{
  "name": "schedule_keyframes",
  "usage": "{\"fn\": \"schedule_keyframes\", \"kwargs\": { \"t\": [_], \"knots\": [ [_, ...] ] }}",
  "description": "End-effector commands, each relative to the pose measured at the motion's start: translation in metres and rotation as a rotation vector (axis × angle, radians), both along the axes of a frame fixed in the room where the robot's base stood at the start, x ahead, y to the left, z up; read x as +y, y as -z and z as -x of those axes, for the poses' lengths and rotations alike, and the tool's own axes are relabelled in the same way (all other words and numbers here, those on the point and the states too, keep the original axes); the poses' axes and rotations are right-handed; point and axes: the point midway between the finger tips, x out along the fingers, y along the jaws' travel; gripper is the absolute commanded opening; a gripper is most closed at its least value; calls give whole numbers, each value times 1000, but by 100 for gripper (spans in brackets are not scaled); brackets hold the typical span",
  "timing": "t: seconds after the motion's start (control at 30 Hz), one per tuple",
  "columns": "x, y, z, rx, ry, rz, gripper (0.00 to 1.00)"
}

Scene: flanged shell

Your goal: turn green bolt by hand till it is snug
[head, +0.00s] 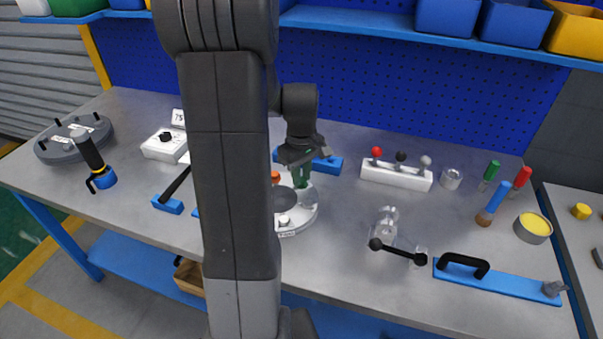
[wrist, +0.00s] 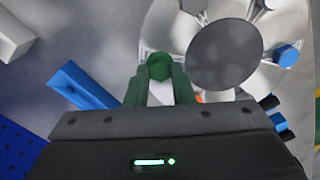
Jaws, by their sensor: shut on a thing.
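The flanged shell (head: 298,226) is a round pale part with a dark grey disc in its middle, standing on the bench; its flange also fills the upper right of the wrist view (wrist: 215,97). The green bolt (wrist: 159,66) is at the flange edge beside the disc, its hex head between my fingertips. My gripper (wrist: 159,78) is shut on that head, one dark green finger on each side. In the head view my gripper (head: 301,178) points down at the far side of the shell, and its fingers hide the bolt. The bolt's seating under the head is hidden.
A blue bolt (wrist: 286,55) and an orange one (head: 275,176) also sit on the flange. A blue block (head: 325,165) lies just behind my gripper. A white block with knobs (head: 396,176) and a clear clamp-like fixture (head: 390,228) stand to the right.

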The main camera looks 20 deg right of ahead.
Motion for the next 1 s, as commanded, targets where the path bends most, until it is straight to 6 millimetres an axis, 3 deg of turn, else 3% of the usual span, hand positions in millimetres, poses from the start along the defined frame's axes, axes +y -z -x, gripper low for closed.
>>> {"fn": "schedule_keyframes", "kwargs": {
  "t": [1.0],
  "knots": [
    [-1, -3, -2, -7, 955, 1, 0]
  ]
}}
